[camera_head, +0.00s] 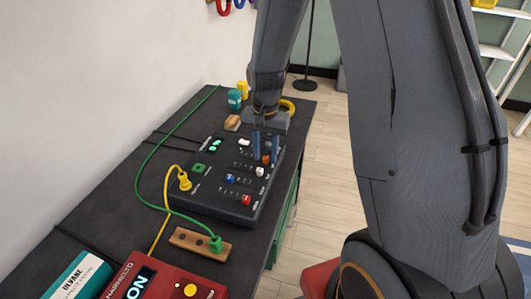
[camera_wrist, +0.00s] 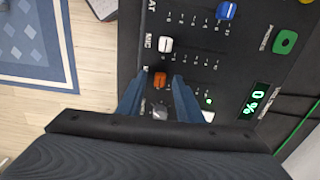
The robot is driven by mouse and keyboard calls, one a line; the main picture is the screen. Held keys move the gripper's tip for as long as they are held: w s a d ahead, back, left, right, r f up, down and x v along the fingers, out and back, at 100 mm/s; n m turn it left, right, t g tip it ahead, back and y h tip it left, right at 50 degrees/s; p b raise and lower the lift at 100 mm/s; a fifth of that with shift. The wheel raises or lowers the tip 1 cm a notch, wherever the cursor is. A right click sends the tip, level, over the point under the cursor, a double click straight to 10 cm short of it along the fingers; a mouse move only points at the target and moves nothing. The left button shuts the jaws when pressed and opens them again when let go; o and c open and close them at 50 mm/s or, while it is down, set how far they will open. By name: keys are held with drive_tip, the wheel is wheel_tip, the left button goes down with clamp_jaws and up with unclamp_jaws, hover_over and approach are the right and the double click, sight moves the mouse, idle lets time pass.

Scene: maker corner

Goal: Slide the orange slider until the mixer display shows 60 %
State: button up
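The black mixer (camera_head: 215,188) lies on the dark workbench. Its orange slider (camera_wrist: 160,79) is seen between the tips of my gripper (camera_wrist: 158,78) in the wrist view, with a finger to each side and gaps between. The orange slider also shows in the head view (camera_head: 266,158), just beside my gripper (camera_head: 265,152). My gripper is open; I cannot tell how far its tips are above the panel. The mixer display (camera_wrist: 258,100) reads 0 % in green; it shows small in the head view (camera_head: 215,144).
A wooden block (camera_head: 190,240) and red box (camera_head: 150,270) lie in front.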

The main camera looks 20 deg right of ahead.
clamp_jaws()
drive_tip(key=shift+w+a, duration=0.75)
drive_tip(key=shift+a, duration=0.3)
unclamp_jaws()
wheel_tip(320, 180, up, 8)
drive_tip(key=shift+b, duration=0.35)
drive_tip(key=shift+s, duration=0.1)
